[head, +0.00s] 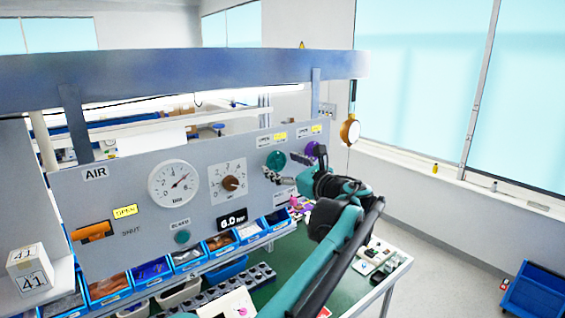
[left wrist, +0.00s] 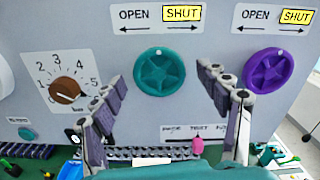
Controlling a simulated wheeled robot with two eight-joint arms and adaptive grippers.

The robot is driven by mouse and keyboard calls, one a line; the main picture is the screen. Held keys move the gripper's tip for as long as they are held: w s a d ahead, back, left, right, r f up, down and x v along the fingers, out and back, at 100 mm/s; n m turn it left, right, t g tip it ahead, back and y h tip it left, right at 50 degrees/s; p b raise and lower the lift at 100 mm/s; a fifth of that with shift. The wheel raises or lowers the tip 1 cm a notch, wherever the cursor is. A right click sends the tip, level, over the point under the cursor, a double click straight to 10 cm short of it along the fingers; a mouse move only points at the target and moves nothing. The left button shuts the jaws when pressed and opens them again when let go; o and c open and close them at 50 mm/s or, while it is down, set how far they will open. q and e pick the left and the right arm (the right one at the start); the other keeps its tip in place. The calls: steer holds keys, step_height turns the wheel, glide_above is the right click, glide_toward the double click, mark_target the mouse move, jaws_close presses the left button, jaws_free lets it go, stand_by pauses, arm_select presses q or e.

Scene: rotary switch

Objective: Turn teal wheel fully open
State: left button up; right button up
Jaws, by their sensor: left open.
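The teal wheel (left wrist: 164,75) is on the upright grey panel, under an OPEN/SHUT label (left wrist: 160,14) whose SHUT side is highlighted yellow. It also shows in the head view (head: 276,160). My left gripper (head: 286,168) is in front of the panel close to the wheel. In the left wrist view its two fingers (left wrist: 160,76) are spread, one on each side of the wheel's lower part. The gripper is open and holds nothing; I cannot tell whether a fingertip touches the rim. My right gripper is not in view.
A purple wheel (left wrist: 276,71) is close right of the teal one. A brown rotary knob (left wrist: 65,90) is to the left. A gauge (head: 174,184) and an orange handle (head: 93,231) sit farther left. Blue bins (head: 188,258) line the panel's foot above a green bench.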

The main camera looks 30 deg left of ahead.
arm_select(q)
steer(key=shift+a, duration=0.1)
steer(key=c, duration=1.2)
steer(key=shift+o, duration=0.2)
